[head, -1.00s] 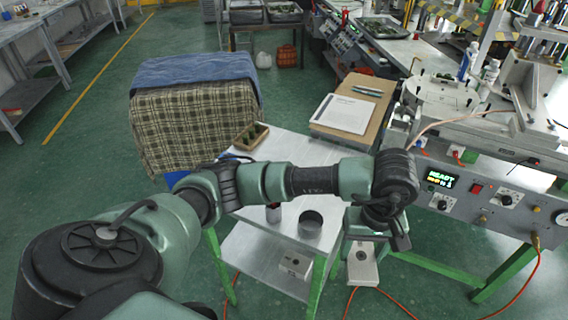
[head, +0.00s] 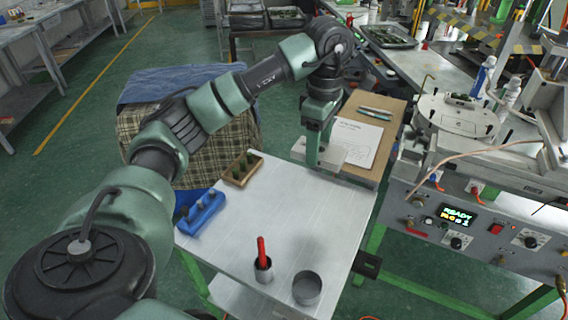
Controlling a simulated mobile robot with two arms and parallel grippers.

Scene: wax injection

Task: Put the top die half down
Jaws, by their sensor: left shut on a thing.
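My left gripper (head: 316,145) reaches in over the far edge of the white side table and points down. It is shut on a light grey metal block, the top die half (head: 331,157), which is partly hidden by the gripper. The block is at the table's far edge, beside the board with the paper; I cannot tell if it touches the table. A round light die plate with dark pins (head: 458,117) sits on the machine at the right. My right gripper is not in view.
The side table (head: 290,215) has a clear middle. On it are a wooden tray (head: 232,178), a blue tray (head: 211,211), a cup with a red-handled tool (head: 263,275) and an empty grey cup (head: 307,290). The board with paper (head: 364,141) lies behind, left of the machine panel (head: 480,228).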

